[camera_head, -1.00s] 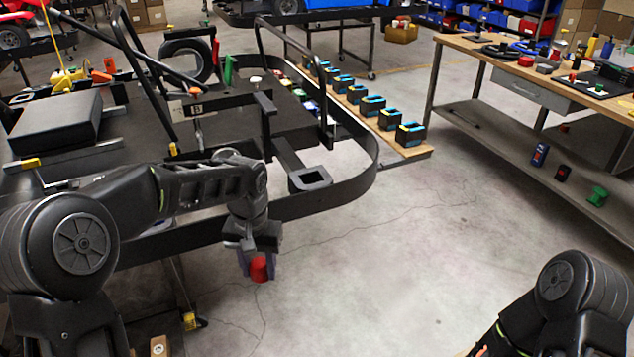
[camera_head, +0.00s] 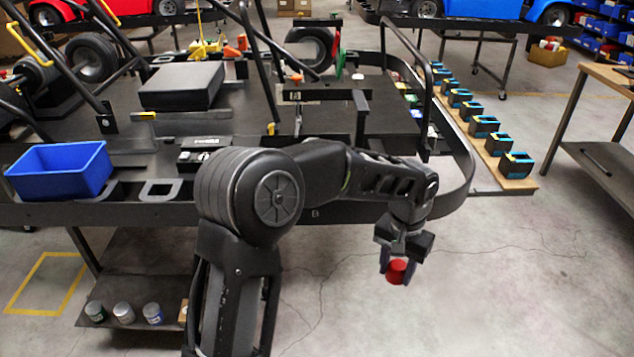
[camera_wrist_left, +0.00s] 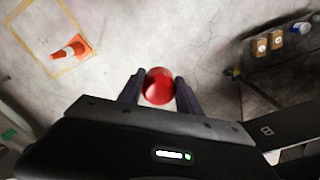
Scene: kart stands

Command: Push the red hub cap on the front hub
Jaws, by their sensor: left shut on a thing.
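My left gripper (camera_head: 400,262) is shut on the red hub cap (camera_head: 397,271), in front of the kart frame and above the floor. In the left wrist view the red hub cap (camera_wrist_left: 158,86) sits between the two dark fingers of my left gripper (camera_wrist_left: 159,92), with bare concrete behind it. The black kart frame (camera_head: 330,212) spans the view, its rounded bumper end at the right. I cannot make out the front hub in these views. My right gripper is not in view.
A blue bin (camera_head: 60,172) stands on the kart's near left edge. Several cans (camera_head: 124,312) stand on a low shelf. A wooden board (camera_head: 515,182) carries several black and blue blocks. A workbench (camera_head: 600,140) stands at the right. Floor at the lower right is clear.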

